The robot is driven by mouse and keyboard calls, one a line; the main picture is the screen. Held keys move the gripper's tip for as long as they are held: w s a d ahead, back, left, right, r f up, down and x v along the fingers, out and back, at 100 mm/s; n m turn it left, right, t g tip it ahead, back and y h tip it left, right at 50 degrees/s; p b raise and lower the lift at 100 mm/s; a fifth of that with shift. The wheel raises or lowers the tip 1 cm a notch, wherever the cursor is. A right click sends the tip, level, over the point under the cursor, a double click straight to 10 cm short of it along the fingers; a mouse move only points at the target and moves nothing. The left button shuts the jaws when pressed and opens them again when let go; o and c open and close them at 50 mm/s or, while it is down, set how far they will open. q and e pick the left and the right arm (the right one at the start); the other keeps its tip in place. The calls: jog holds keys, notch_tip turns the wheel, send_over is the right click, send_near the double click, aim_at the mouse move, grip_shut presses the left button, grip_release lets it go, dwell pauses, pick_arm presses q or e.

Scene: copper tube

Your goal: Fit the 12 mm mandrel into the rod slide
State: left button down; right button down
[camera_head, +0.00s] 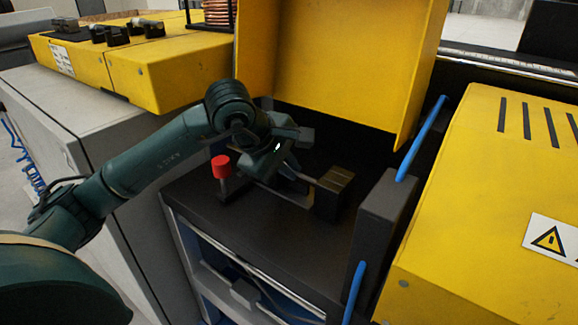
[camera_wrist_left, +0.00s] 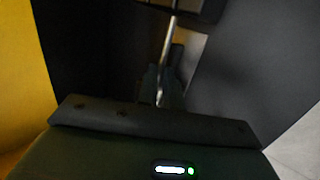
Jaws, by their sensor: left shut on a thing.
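My left gripper (camera_head: 288,172) reaches down over the dark bed between the yellow machine covers. It is shut on a thin metal rod, which looks like the mandrel; the fingers are dark and hide part of it. In the left wrist view the shiny rod (camera_wrist_left: 168,45) runs away from the hand toward a dark block at the top edge. In the head view a dark, brownish block (camera_head: 334,192) stands right of the gripper, perhaps the rod slide. I cannot tell whether the rod sits in it. My right gripper is not in view.
A red knob (camera_head: 221,167) on a dark mount stands left of the gripper. A raised yellow cover (camera_head: 340,75) rises behind. A dark upright with blue bars (camera_head: 421,138) and a yellow housing (camera_head: 500,200) close off the right. The bed's front is clear.

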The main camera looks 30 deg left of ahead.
pick_arm(q)
jog(key=c, duration=1.5)
grip_release()
jog(key=v, duration=1.3)
jog(key=shift+s, duration=0.1)
